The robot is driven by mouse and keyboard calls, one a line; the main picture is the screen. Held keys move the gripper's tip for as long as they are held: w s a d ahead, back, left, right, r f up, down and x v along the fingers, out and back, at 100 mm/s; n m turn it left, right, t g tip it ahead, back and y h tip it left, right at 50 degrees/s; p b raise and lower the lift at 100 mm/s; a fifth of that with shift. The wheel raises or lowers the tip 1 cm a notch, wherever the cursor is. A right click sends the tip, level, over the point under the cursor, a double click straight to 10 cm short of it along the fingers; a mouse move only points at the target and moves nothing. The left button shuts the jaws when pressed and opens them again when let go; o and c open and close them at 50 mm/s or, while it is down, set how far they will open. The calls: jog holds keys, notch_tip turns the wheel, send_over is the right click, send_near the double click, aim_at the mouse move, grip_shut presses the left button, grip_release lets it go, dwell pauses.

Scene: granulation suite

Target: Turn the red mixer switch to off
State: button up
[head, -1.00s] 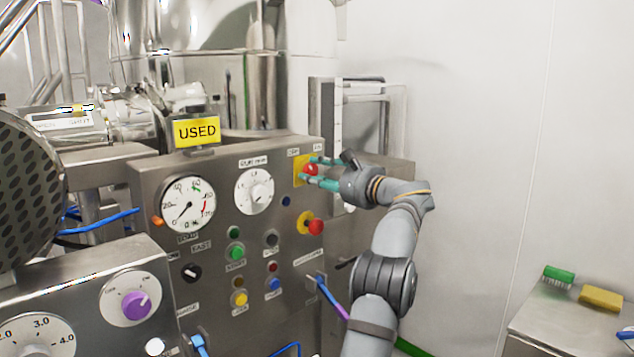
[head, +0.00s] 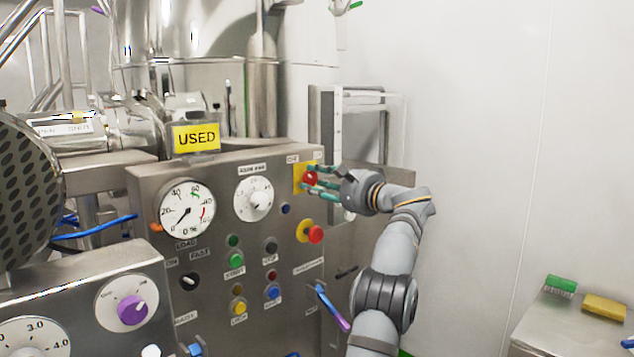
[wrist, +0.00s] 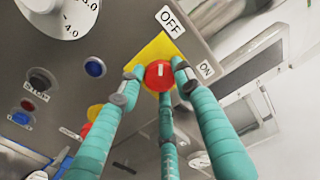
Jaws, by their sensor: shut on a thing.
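The red mixer switch (head: 310,178) is a round knob on a yellow plate (head: 298,174) at the upper right of the steel panel. In the wrist view the red switch (wrist: 158,75) carries a short white mark that runs roughly upward, toward the OFF label (wrist: 171,21). The ON label (wrist: 206,69) is to the right. My gripper (head: 314,182) has teal fingers and is shut on the switch. In the wrist view fingertips touch its left and right sides, and another finger lies below it. Fingers partly cover the knob in the head view.
A red emergency button (head: 315,234) on a yellow ring sits just below the switch. A white dial (head: 254,198), a gauge (head: 187,208) and several coloured buttons are to the left. A yellow USED sign (head: 196,137) stands above the panel.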

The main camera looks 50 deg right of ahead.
jog(key=o, duration=1.2)
jog(key=shift+w+a, duration=0.1)
jog(key=shift+a, duration=0.1)
jog(key=shift+c, duration=0.2)
jog(key=shift+s, duration=0.35)
jog(key=s+a, duration=0.1)
jog(key=s, duration=1)
jog(key=shift+s+a, duration=0.15)
jog(key=shift+a, duration=0.25)
jog(key=w, duration=0.4)
jog(key=w+d, duration=0.1)
jog(key=w, duration=0.3)
jog(key=w+d, duration=0.1)
jog(key=w, duration=0.3)
jog(key=shift+s, duration=0.1)
